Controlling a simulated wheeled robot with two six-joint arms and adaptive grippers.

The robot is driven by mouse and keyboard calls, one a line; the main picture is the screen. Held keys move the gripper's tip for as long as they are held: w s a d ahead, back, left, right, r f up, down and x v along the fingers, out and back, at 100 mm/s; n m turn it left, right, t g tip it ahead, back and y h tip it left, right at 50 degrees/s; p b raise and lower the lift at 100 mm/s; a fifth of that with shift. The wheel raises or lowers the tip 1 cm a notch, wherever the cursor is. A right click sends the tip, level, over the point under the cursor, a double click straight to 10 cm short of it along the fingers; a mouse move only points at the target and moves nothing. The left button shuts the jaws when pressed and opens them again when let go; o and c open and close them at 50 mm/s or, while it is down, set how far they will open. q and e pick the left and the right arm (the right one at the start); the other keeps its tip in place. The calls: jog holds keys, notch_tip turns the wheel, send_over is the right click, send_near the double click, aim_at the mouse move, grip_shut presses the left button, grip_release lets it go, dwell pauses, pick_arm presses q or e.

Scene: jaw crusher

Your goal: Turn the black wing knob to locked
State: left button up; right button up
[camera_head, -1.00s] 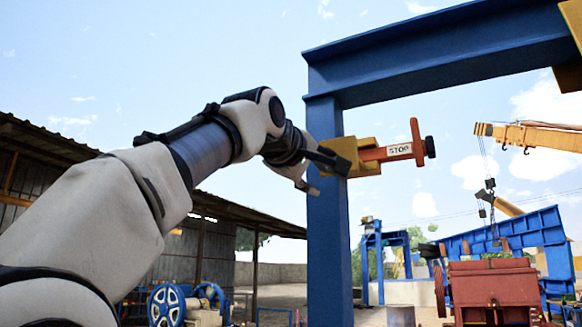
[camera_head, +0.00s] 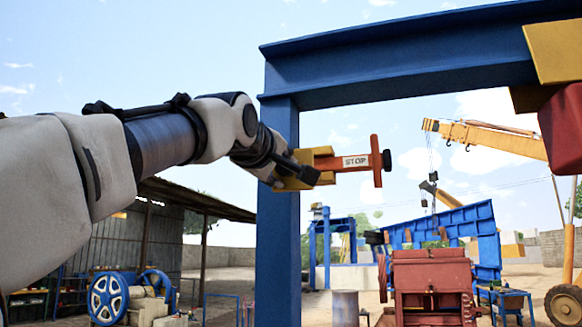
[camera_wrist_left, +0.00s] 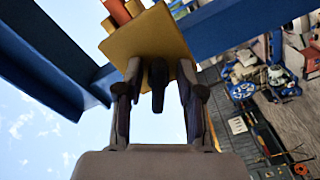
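A black wing knob (camera_wrist_left: 157,82) sticks out from a yellow plate (camera_wrist_left: 143,40) in the left wrist view. My left gripper (camera_wrist_left: 159,108) is open, with one finger on each side of the knob and a visible gap on both sides. In the head view, my left gripper (camera_head: 290,172) overlaps the yellow block (camera_head: 314,154) on the blue post. An orange bar with a STOP label (camera_head: 355,161) runs right from the block to a red crosspiece and a black round end. The knob's lock position cannot be read. My right gripper is not in view.
The blue post (camera_head: 278,240) and overhead beam (camera_head: 400,70) stand close to my left arm. A dark red piece (camera_head: 563,130) is at the right edge, below a yellow block (camera_head: 556,48). A red machine (camera_head: 432,285) and a yellow crane (camera_head: 490,137) stand farther off.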

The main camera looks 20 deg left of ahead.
pick_arm(q)
jog(key=c, duration=0.4)
jog(key=shift+s, duration=0.1)
grip_shut()
jog(key=shift+r+m, duration=0.1)
jog(key=shift+m, duration=0.2)
jog(key=m, duration=1)
jog(key=shift+s+a+r+m, duration=0.1)
jog(key=shift+r+m, duration=0.05)
jog(key=shift+m, duration=0.15)
jog(key=shift+r, duration=0.1)
